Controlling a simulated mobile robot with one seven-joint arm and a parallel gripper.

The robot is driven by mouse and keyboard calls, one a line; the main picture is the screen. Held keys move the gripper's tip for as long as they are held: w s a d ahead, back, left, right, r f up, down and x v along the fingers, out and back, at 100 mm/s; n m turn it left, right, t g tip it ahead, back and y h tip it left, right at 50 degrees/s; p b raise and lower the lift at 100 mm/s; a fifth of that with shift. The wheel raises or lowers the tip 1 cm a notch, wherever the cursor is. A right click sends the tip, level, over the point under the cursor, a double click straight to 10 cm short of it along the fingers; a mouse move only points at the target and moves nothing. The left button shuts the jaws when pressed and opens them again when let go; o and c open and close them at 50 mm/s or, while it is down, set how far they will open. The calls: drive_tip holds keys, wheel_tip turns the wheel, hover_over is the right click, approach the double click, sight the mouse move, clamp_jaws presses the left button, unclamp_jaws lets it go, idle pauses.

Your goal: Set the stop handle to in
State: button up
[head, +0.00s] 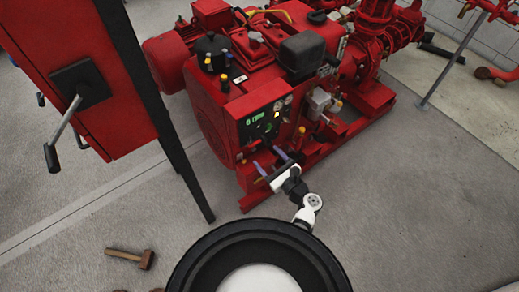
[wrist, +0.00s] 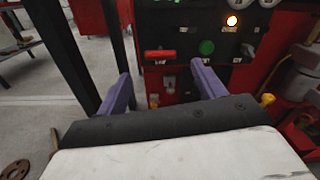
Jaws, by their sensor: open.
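The black control panel (head: 265,120) is on the front of the red engine set. In the wrist view, a short red horizontal handle (wrist: 160,54) sticks out at the panel's lower left, with a small label below it. It may be the stop handle; I cannot read the label. My gripper (head: 271,161) is just in front of and below the panel. In the wrist view my gripper (wrist: 161,72) is open, with its two purple fingers apart and nothing between them. The red handle appears in line with the gap, beyond the fingertips, with no contact visible.
A green button (wrist: 206,47) and a lit yellow lamp (wrist: 232,20) are on the panel. A yellow knob (wrist: 267,99) is at right. A red cabinet (head: 85,60) with a lever and black post stands left. A hammer (head: 133,258) lies on the floor.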

drive_tip(key=shift+b+v, duration=0.35)
drive_tip(key=shift+v, duration=2.35)
